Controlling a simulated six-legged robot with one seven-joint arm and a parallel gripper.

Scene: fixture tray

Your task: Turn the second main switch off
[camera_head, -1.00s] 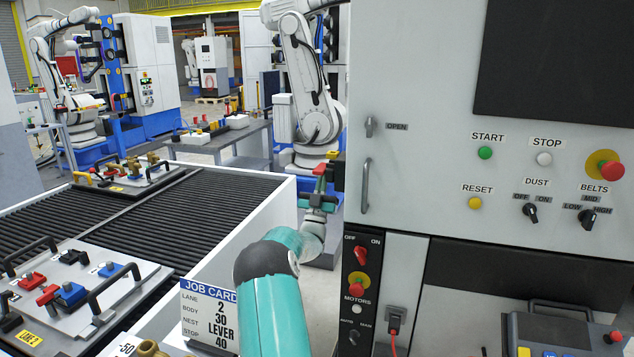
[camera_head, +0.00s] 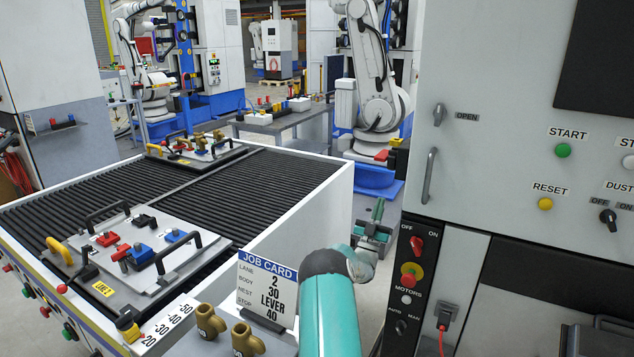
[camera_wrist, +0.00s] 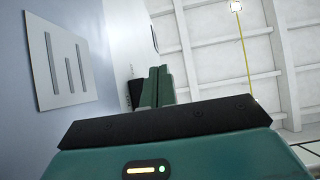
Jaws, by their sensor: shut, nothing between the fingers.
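No label reading "main switch" is legible in either view. A red rotary switch (camera_head: 417,244) marked OFF and ON sits at the top of a narrow black panel (camera_head: 388,333) on the grey machine at right. Its knob looks tilted, but I cannot tell its setting for sure. My gripper (camera_head: 378,209) is held left of that panel, over the aisle beyond the conveyor, apart from the switch. Its green fingers (camera_wrist: 155,86) show shut and empty in the wrist view, with a pale wall and the ceiling beyond. My teal arm runs up from the bottom of the head view.
A job card (camera_head: 265,292) stands in front of my arm on the left. The roller conveyor (camera_head: 262,190) carries a fixture tray (camera_head: 185,262) with handles. An emergency stop (camera_head: 409,279) sits below the red switch. A cabinet handle (camera_head: 429,176) juts out above it.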

